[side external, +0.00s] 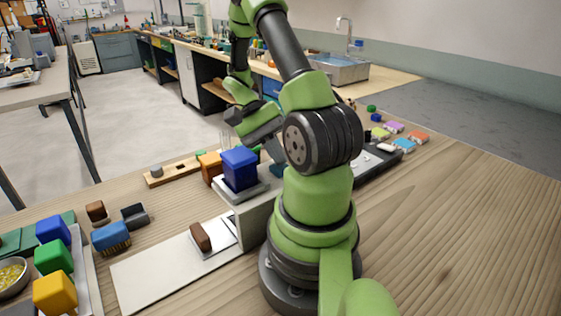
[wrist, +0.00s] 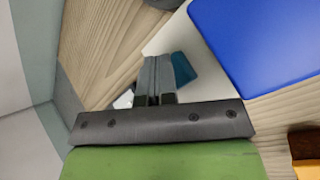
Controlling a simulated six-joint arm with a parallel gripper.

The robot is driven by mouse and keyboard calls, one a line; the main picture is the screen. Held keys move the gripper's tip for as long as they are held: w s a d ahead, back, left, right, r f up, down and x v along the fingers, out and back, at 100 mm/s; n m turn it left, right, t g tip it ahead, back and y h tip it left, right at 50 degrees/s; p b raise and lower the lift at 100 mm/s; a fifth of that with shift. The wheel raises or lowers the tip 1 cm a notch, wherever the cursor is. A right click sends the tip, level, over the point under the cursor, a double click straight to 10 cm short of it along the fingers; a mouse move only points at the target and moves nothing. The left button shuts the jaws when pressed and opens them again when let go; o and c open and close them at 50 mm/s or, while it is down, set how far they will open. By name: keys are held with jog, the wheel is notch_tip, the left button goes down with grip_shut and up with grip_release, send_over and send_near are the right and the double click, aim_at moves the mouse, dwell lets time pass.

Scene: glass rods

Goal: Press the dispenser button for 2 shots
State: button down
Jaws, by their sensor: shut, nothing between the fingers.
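The dispenser is a grey-white housing (side external: 252,212) with a blue block-shaped top (side external: 240,168), standing on a long pale base plate (side external: 150,275). In the wrist view the blue top (wrist: 265,40) fills the upper right. A small teal piece (wrist: 184,68), perhaps the button, shows right beside my fingertips. My gripper (wrist: 155,75) is shut and empty, above the pale surface; whether it touches the teal piece I cannot tell. In the side view my arm hides the fingertips. A brown block (side external: 200,237) lies on the small plate in front of the housing.
Blue, green and yellow blocks (side external: 54,292) stand at the left on a tray, beside a bowl (side external: 12,277). A wooden holder (side external: 172,172) and an orange-brown block (side external: 210,166) lie behind the dispenser. Several coloured pieces (side external: 404,145) lie right of my arm. The right tabletop is clear.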

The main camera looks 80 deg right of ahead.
jog(key=shift+r, duration=1.15)
jog(key=shift+r, duration=2.5)
dwell(0.3)
notch_tip(320, 180, up, 4)
jog(key=shift+f, duration=0.1)
dwell(0.4)
jog(key=shift+f, duration=4.45)
